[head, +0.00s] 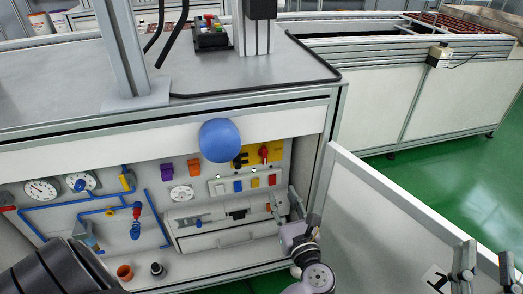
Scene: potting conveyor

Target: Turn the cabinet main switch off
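A red rotary switch (264,152) sits on a yellow plate (273,161) on the back panel of the open cabinet. Its exact handle angle is too small to tell. A black switch (240,160) is beside it on the left. My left gripper (304,211) is open and empty, below and to the right of the red switch, near the cabinet's right side, and apart from the switch. My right gripper (485,266) is open and empty at the lower right, in front of the open door (395,222).
A blue ball (220,140) shows in front of the cabinet's upper edge, left of the switches. A strip with coloured buttons (238,186) is below the yellow plate. Gauges (41,190) and blue pipes (62,206) fill the panel's left. Small pots (125,271) stand at the bottom.

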